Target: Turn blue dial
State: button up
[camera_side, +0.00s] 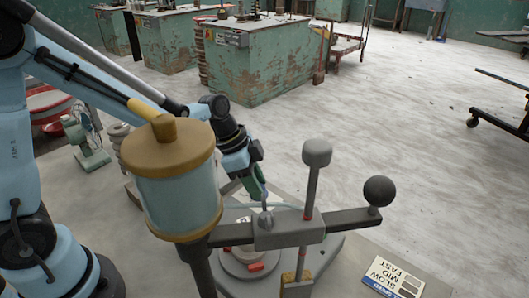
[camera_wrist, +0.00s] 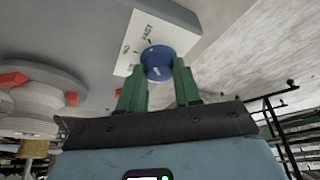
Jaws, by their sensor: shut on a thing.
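The blue dial (camera_wrist: 158,62) is in the upper middle of the wrist view, with a pale mark on its face. It sits on a white plate (camera_wrist: 176,33) with small dark lettering. My gripper (camera_wrist: 159,78) has its two green fingers on either side of the dial and is shut on it. In the side view my gripper (camera_side: 257,188) reaches down behind the grey lever assembly. The dial cannot be seen there.
A clear cylinder with a brass lid (camera_side: 168,147) and a dark crossbar with a black ball (camera_side: 379,191) stand close in front of my gripper. A SLOW MID FAST card (camera_side: 393,278) lies at lower right. A ribbed pale stack with red tabs (camera_wrist: 38,102) is left in the wrist view.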

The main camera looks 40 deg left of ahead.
jog(key=shift+m, duration=0.3)
dwell(0.4)
jog(key=o, duration=1)
jog(key=shift+o, duration=0.2)
jog(key=v, duration=1.2)
jog(key=shift+w, duration=0.15)
jog(key=shift+r, duration=0.1)
jog(key=s+a+f+n+t+y, duration=0.2)
jog(key=s+n, duration=0.5)
jog(key=n, duration=0.4)
jog(key=shift+s+a+t+y, duration=0.35)
jog(key=shift+a+t+y, duration=0.15)
jog(key=shift+t+y, duration=0.55)
